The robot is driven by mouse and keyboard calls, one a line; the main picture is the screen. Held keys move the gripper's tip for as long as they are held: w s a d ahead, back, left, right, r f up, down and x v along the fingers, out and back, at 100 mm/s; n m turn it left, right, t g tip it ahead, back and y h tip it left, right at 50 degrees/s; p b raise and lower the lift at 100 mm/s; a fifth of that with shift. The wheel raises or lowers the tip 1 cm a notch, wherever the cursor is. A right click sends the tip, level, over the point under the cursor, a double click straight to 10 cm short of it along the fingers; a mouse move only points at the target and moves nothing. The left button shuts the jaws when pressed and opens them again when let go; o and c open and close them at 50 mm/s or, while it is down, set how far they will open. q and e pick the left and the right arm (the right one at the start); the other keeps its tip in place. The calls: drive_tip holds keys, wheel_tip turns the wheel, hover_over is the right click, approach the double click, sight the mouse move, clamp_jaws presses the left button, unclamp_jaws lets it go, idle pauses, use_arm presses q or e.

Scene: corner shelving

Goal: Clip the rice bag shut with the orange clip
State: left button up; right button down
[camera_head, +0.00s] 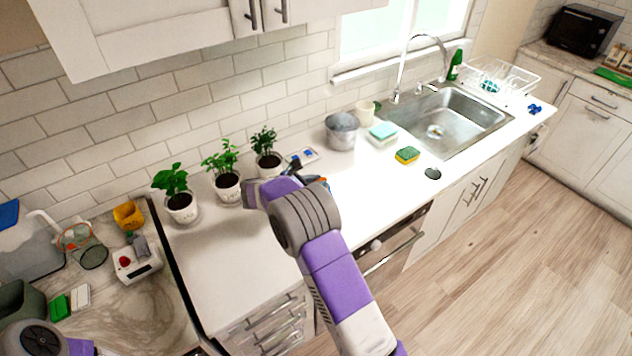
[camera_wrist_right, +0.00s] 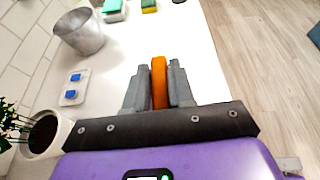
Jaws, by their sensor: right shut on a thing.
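My right gripper (camera_wrist_right: 157,88) is shut on the orange clip (camera_wrist_right: 159,70), which stands upright between the two grey fingers above the white counter in the right wrist view. In the head view my right arm reaches over the counter, and its wrist hides most of the gripper. A small orange bit of the clip (camera_head: 321,180) shows beside the wrist. I cannot make out a rice bag in either view. Part of my left arm shows at the bottom left of the head view; its gripper is out of sight.
Potted plants (camera_head: 227,187) line the wall. A metal pot (camera_head: 342,134), sponges (camera_head: 407,155) and a sink (camera_head: 455,122) are farther right. A small tray with blue pieces (camera_wrist_right: 73,88) lies near the gripper. The lower left counter is cluttered. White counter (camera_head: 375,190) right of my wrist is clear.

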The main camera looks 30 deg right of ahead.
drive_tip(key=shift+f, duration=0.5)
drive_tip(key=c, duration=0.9)
unclamp_jaws()
drive_tip(key=v, duration=0.7)
drive_tip(key=shift+a+r+b, duration=0.1)
drive_tip(key=shift+a+b, duration=0.2)
drive_tip(key=shift+s, duration=0.1)
